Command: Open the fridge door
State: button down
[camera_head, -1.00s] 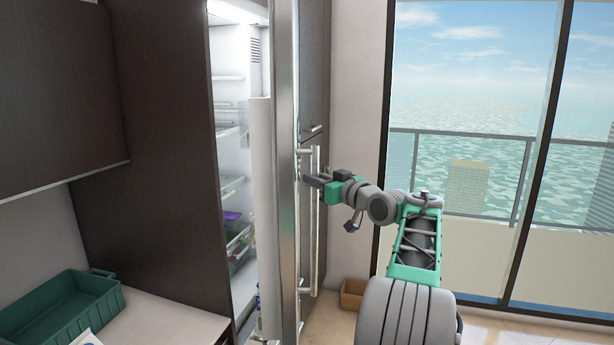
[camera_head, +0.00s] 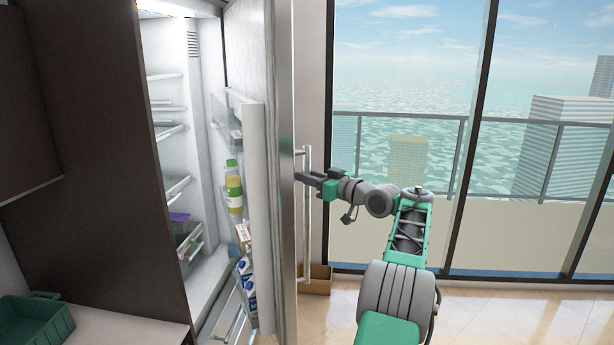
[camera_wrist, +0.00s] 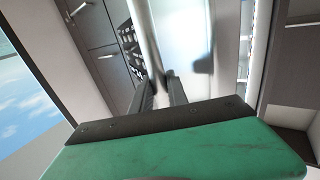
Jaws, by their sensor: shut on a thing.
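The fridge door (camera_head: 285,150) stands partly open in the head view, seen nearly edge-on, with shelves of bottles and cartons on its inner side. The lit fridge interior (camera_head: 172,120) shows to its left. A long vertical bar handle (camera_head: 307,235) runs down the door's outer face. My gripper (camera_head: 304,177) is at the handle's upper part and shut on it. In the wrist view the handle (camera_wrist: 145,40) passes between the two dark fingers of my gripper (camera_wrist: 160,92). The exact contact at the fingertips is partly hidden.
A green crate (camera_head: 35,320) sits on the white counter (camera_head: 120,325) at lower left. A small brown box (camera_head: 316,280) stands on the floor behind the door. Tall windows (camera_head: 400,130) fill the right side. The floor (camera_head: 510,315) at right is clear.

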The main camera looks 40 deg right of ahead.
jog(key=c, duration=1.3)
grip_release()
jog(key=s+b, duration=0.3)
jog(key=s, duration=0.4)
jog(key=shift+s+d, duration=0.35)
